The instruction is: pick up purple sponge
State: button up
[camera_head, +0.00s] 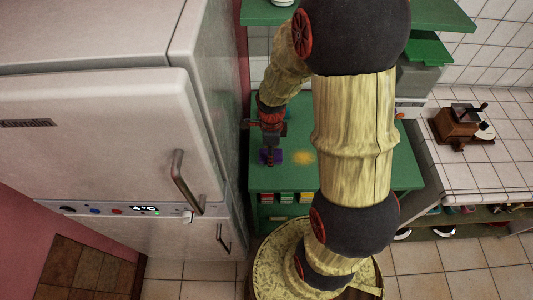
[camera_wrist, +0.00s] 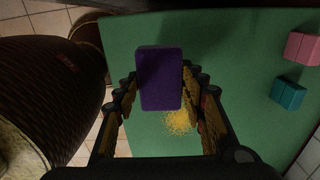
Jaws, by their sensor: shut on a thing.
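The purple sponge (camera_wrist: 160,78) is a dark purple block in the middle of the wrist view. My gripper (camera_wrist: 160,95) has its fingers closed against the sponge's two sides. In the head view the sponge (camera_head: 271,157) shows as a small purple patch below my gripper (camera_head: 269,154), over the left part of the green shelf top (camera_head: 268,180). From these views I cannot tell whether the sponge touches the shelf or is lifted off it.
A yellow patch (camera_head: 302,158) lies on the green top beside the sponge. Pink (camera_wrist: 302,48) and teal (camera_wrist: 288,93) blocks sit at the right of the wrist view. A white fridge (camera_head: 100,120) stands close on the left. A coffee grinder (camera_head: 458,128) stands on the tiled counter.

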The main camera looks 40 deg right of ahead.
aim_at(278, 160)
jog(key=s+r, duration=0.2)
jog(key=r, duration=0.1)
jog(key=s+r+p, duration=0.1)
jog(key=shift+s+d+r, duration=0.15)
jog(key=shift+d+r, duration=0.1)
jog(key=shift+d, duration=0.1)
jog(key=s+d+r+p, duration=0.1)
jog(key=s+r, duration=0.2)
jog(key=s, duration=0.5)
jog(key=shift+s+d, duration=0.25)
jog(key=o, duration=0.4)
jog(key=c, duration=0.5)
jog(key=shift+r+p, duration=0.15)
jog(key=shift+p, duration=0.3)
